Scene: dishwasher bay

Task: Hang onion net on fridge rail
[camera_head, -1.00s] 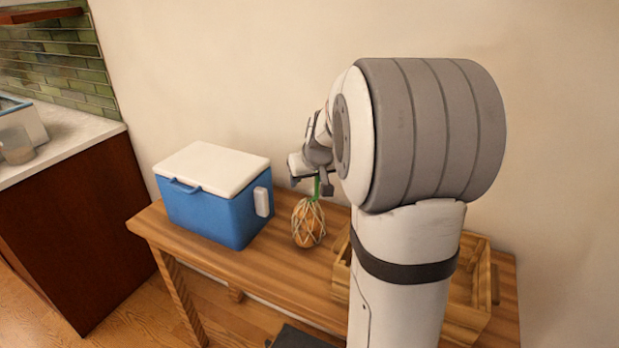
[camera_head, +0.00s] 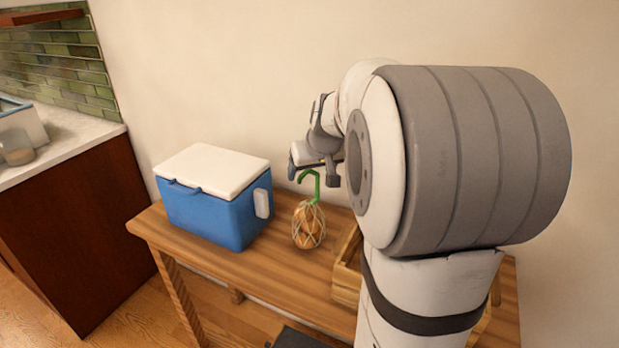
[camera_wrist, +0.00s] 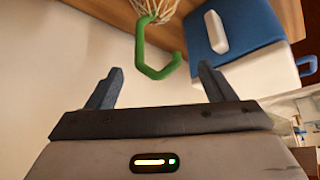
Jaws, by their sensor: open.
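The onion net (camera_head: 308,226), orange-brown onions in a pale mesh, stands on the wooden table beside the cooler. Its green hook (camera_head: 312,183) sticks up from the top. In the wrist view the green hook (camera_wrist: 148,50) lies beyond the fingertips, and part of the net (camera_wrist: 155,8) shows at the top edge. My gripper (camera_head: 312,174) is open and empty, just above and behind the hook in the head view. In the wrist view its two fingers (camera_wrist: 158,80) are spread wide with nothing between them. No fridge rail can be made out.
A blue cooler with a white lid (camera_head: 212,170) stands left of the net. A wooden crate (camera_head: 347,270) sits to the right, partly hidden by my arm. The table (camera_head: 265,275) is bare in front. A counter (camera_head: 60,145) is at far left.

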